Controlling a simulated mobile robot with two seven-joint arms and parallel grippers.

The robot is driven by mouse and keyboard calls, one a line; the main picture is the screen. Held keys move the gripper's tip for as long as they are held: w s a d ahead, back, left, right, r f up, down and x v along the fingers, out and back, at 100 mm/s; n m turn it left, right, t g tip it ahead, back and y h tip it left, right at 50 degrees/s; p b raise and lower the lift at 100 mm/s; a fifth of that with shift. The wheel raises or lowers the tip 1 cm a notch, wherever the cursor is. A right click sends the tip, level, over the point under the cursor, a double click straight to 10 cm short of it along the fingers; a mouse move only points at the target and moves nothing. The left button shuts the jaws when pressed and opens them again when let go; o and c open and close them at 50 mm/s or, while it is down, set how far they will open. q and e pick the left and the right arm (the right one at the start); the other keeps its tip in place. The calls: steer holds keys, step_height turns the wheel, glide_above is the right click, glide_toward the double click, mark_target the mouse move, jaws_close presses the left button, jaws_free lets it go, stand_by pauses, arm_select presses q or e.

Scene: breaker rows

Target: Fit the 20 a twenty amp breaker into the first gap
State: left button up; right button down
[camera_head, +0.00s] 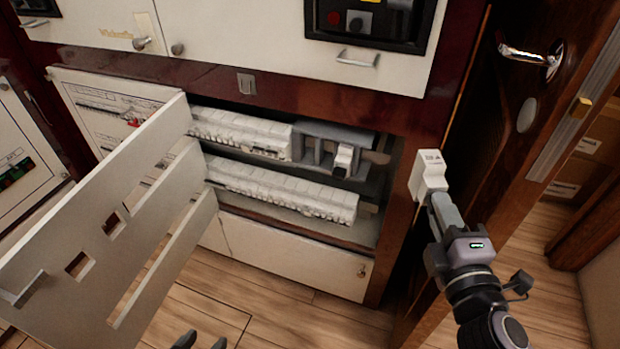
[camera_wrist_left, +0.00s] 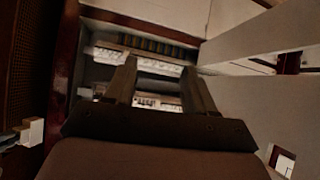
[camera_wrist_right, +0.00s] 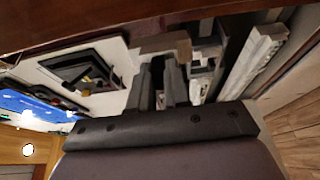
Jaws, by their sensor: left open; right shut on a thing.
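In the right wrist view a shaded block (camera_wrist_right: 165,43) sits at the fingertips. The upper breaker row (camera_head: 240,132) is a line of white breakers ending at a grey open section (camera_head: 312,150). A single white breaker (camera_head: 343,158) stands in that section, with space on its left. The lower breaker row (camera_head: 285,190) looks closely filled. My left gripper (camera_head: 203,341) is open and empty at the bottom edge; its spread fingers show in the left wrist view (camera_wrist_left: 160,80).
A slotted pale panel (camera_head: 110,235) hangs open at the left, in front of the cabinet. A dark wooden post (camera_head: 405,215) borders the opening's right side. A wooden door with a metal handle (camera_head: 530,55) stands at the right. Floor in front is clear.

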step_height(320, 180, down, 7)
steer(key=b, duration=0.6)
steer(key=shift+r, duration=0.15)
